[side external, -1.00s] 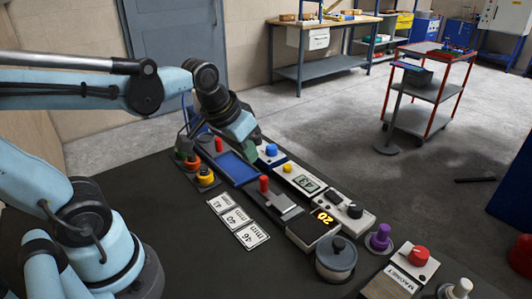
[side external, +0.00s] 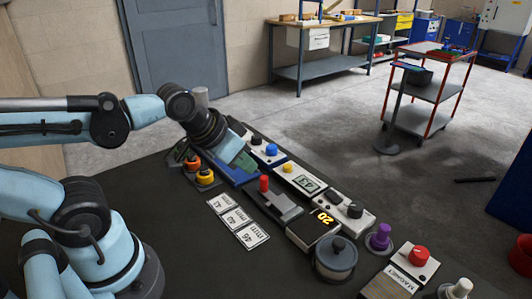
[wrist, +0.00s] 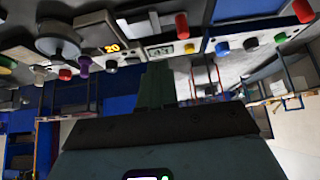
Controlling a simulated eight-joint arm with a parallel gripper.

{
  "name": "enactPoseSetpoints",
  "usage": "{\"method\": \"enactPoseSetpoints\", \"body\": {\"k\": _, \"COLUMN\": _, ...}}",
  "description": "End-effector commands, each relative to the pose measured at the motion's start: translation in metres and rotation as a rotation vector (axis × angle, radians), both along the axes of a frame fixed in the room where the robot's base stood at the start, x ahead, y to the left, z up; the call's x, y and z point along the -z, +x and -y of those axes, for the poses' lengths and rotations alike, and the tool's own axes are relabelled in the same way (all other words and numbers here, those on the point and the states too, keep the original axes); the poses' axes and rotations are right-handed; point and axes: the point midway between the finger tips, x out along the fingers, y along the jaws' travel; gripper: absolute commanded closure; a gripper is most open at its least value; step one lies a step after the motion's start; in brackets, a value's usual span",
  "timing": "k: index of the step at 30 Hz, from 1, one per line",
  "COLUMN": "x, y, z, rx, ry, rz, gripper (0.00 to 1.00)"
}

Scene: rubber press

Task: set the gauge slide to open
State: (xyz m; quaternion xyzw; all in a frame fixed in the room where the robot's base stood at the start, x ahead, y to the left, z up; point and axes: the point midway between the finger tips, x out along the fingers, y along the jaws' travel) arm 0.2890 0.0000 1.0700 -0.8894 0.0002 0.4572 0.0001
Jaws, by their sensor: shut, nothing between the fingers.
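A grey slide unit (side external: 285,203) with an upright red handle (side external: 264,184) lies mid-bench beside the amber "20" display; I cannot tell for certain that it is the gauge slide. In the wrist view a red handle (wrist: 181,25) shows near the displays. Another red handle (wrist: 303,10) stands at the upper right there; in the side view my arm hides it. My gripper (side external: 246,162) is shut and empty, with green fingers tilted down over the blue tray (side external: 240,179), behind and left of the grey slide. The closed fingers also show in the wrist view (wrist: 155,85).
A white panel (side external: 325,195) with a "43" display and black knob runs behind the slide. A blue button (side external: 271,150), yellow knobs (side external: 204,174) and a lidded pot (side external: 335,260) stand around. Number cards (side external: 238,220) lie flat in front.

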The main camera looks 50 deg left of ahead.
Motion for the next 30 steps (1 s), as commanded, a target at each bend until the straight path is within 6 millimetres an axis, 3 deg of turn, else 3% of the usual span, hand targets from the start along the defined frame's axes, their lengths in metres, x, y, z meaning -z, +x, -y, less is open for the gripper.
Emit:
{"method": "enactPoseSetpoints", "body": {"k": 9, "x": 0.0, "y": 0.0, "z": 0.0, "rx": 0.0, "ry": 0.0, "rz": 0.0, "gripper": 1.0}}
{"method": "enactPoseSetpoints", "body": {"k": 19, "x": -0.01, "y": 0.015, "z": -0.007, "rx": 0.024, "ry": 0.028, "rz": -0.116, "gripper": 0.52}}
{"method": "enactPoseSetpoints", "body": {"k": 30, "x": -0.015, "y": 0.06, "z": -0.03, "rx": 0.125, "ry": 0.068, "rz": -0.449, "gripper": 0.52}}
